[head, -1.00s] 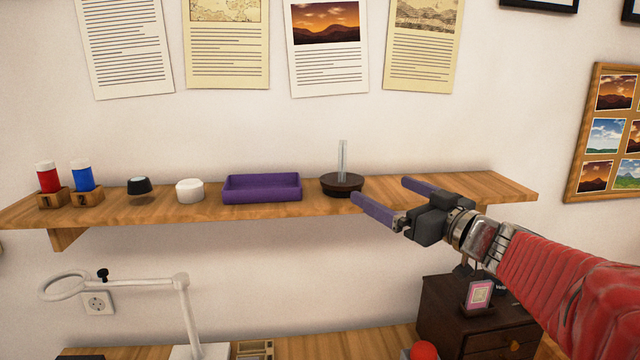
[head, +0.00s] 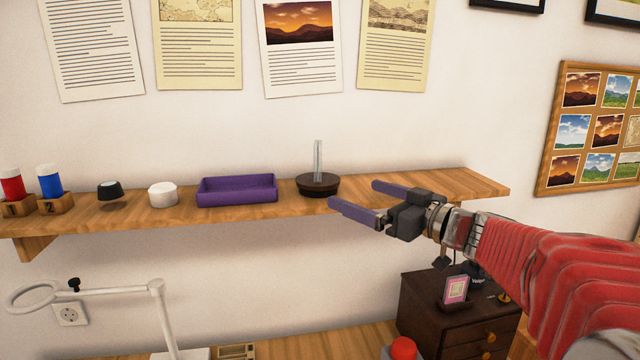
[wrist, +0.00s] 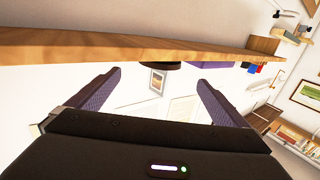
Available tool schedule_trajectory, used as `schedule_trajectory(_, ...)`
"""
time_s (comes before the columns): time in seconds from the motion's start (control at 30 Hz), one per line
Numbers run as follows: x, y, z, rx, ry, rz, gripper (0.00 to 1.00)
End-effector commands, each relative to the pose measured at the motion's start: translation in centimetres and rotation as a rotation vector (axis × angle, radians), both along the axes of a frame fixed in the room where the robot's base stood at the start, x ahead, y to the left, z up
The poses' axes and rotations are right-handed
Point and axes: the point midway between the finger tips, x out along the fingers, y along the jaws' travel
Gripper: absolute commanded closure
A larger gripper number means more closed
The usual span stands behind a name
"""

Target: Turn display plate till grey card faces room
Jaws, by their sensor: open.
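The display plate (head: 318,161) stands upright on a dark round base (head: 318,184) on the wooden shelf. In the head view it is edge-on, a thin pale strip, so neither face shows there. The wrist view is roughly upside down. It shows a face of the plate (wrist: 157,81) with a pale-bordered picture, between my fingers in the picture. I cannot make out a grey card. My gripper (head: 354,195) is open and empty, just right of and in front of the base, its purple fingers pointing left. They do not appear to touch the plate.
Left of the base on the shelf (head: 420,190) are a purple tray (head: 238,198), a white round piece (head: 163,194), a dark knob (head: 110,191) and blue and red bottles (head: 49,180). Paper sheets hang behind. A lamp (head: 157,290) and dark drawers (head: 430,320) stand below.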

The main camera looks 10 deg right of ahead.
Motion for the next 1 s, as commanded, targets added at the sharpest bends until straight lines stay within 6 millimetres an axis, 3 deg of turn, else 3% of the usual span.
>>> schedule_trajectory(0.6,7.8,5.0,0.0,0.000,0.000,0.002,0.01)
schedule_trajectory(1.0,9.3,5.9,0.0,0.001,-0.001,0.001,0.01)
